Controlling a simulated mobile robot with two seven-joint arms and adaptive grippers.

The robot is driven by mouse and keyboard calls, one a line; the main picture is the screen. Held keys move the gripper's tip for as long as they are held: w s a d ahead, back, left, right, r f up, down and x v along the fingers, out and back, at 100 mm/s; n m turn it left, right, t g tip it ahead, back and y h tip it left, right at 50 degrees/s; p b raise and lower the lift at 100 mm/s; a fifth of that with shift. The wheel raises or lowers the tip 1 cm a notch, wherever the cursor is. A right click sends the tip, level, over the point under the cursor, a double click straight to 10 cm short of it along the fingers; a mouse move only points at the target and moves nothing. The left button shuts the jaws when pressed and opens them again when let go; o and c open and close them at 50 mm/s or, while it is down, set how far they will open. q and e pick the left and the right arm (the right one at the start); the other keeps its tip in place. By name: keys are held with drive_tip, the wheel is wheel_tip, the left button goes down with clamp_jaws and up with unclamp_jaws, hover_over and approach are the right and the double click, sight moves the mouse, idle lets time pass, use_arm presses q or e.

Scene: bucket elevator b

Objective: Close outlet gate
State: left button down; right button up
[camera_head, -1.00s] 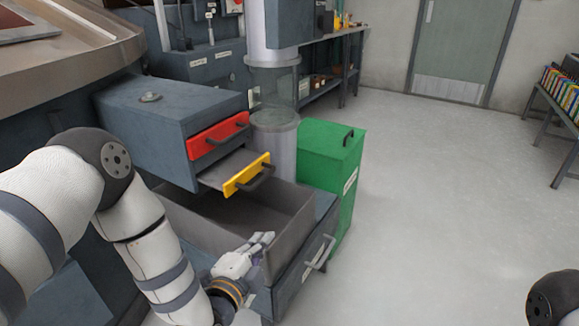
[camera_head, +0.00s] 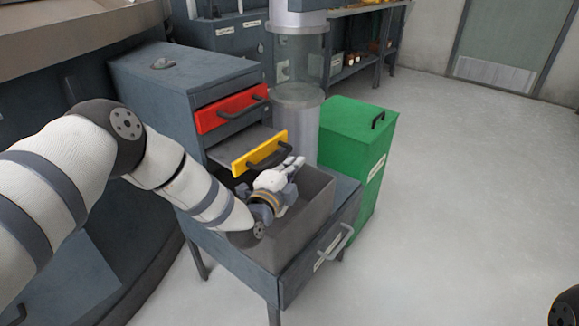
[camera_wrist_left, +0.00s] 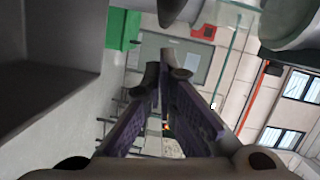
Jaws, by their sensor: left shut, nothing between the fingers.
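A slide gate with a yellow front (camera_head: 259,154) and a dark bar handle sticks out of the grey housing (camera_head: 190,88), with its grey plate showing behind the front. A red-fronted gate (camera_head: 230,109) above it sits close against the housing. My left gripper (camera_head: 292,164) is shut and empty, just below and right of the yellow front, over the open grey bin. I cannot tell whether its fingertips touch the handle. In the left wrist view the closed fingertips (camera_wrist_left: 167,68) show with nothing between them. My right gripper is not in view.
The open grey bin (camera_head: 315,205) stands on a grey stand with a drawer-like front and handle (camera_head: 335,247). A green lidded box (camera_head: 350,130) stands to the right. A clear round column (camera_head: 298,65) rises behind the gates. The floor at right is clear.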

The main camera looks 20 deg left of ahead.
sight(263, 151)
use_arm(q)
drive_tip(key=shift+w+a+f, duration=0.1)
drive_tip(key=shift+w+a, duration=0.15)
drive_tip(key=shift+a, duration=0.35)
drive_tip(key=a, duration=0.2)
drive_tip(key=w+a, duration=0.1)
drive_tip(key=a, duration=0.1)
drive_tip(key=w+a+b, duration=0.1)
drive_tip(key=a, duration=0.2)
drive_tip(key=shift+w+a+f, duration=0.1)
drive_tip(key=shift+w, duration=0.15)
drive_tip(key=shift+w+a, duration=0.1)
drive_tip(key=shift+a, duration=0.25)
drive_tip(key=shift+d, duration=0.1)
